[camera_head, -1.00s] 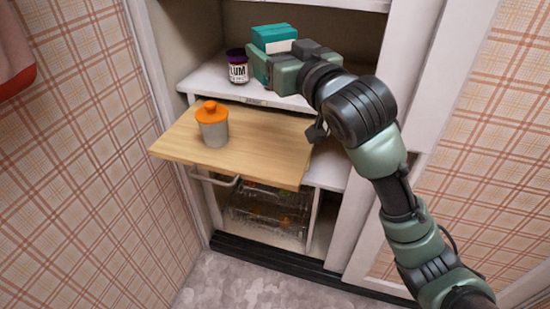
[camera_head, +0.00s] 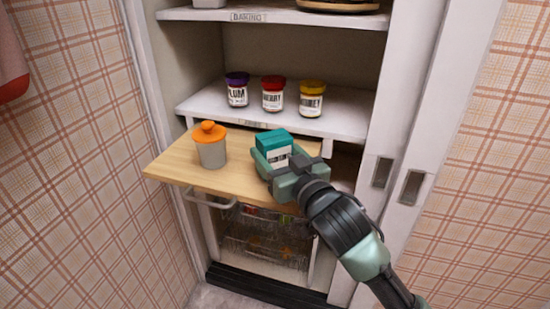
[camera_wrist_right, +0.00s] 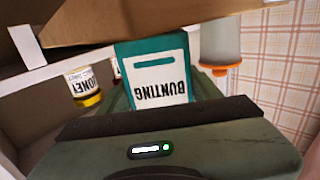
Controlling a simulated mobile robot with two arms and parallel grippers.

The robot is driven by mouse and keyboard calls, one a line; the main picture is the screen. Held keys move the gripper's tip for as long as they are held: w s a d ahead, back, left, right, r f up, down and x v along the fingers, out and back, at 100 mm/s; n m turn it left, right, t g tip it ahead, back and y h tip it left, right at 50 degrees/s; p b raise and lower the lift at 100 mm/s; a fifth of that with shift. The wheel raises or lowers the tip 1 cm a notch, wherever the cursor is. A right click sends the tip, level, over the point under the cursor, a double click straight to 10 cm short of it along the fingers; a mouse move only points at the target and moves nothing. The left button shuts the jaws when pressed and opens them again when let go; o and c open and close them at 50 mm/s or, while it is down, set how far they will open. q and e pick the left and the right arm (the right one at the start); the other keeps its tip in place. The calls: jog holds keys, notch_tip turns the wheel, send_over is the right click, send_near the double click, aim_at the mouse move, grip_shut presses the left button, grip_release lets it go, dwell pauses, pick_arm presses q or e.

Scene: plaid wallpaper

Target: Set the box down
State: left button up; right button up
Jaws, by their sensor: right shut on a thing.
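The box (camera_head: 272,147) is teal with a white label. In the right wrist view the box (camera_wrist_right: 155,70) shows upside down, with "BUNTING" on its label. My right gripper (camera_head: 276,166) is shut on the box, over the right part of the wooden pull-out board (camera_head: 190,169). I cannot tell whether the box's underside touches the board. My left gripper is not in view.
An orange-lidded grey container (camera_head: 211,150) stands on the board, left of the box. Plum (camera_head: 237,92), red-lidded (camera_head: 273,96) and honey (camera_head: 312,101) jars stand on the shelf (camera_head: 340,122) behind. A cabinet frame (camera_head: 385,125) rises on the right.

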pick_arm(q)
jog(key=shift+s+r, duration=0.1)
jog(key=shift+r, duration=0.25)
pick_arm(e)
jog(key=shift+f, duration=0.3)
jog(key=shift+f, duration=0.15)
jog(key=o, duration=1.5)
jog(key=shift+s+d, duration=0.1)
jog(key=shift+s, duration=0.1)
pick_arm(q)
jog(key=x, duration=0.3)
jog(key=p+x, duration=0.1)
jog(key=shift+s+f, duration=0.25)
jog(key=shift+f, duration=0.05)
pick_arm(e)
jog(key=v, duration=1.1)
jog(key=shift+s+d, duration=0.15)
jog(key=shift+s, duration=0.1)
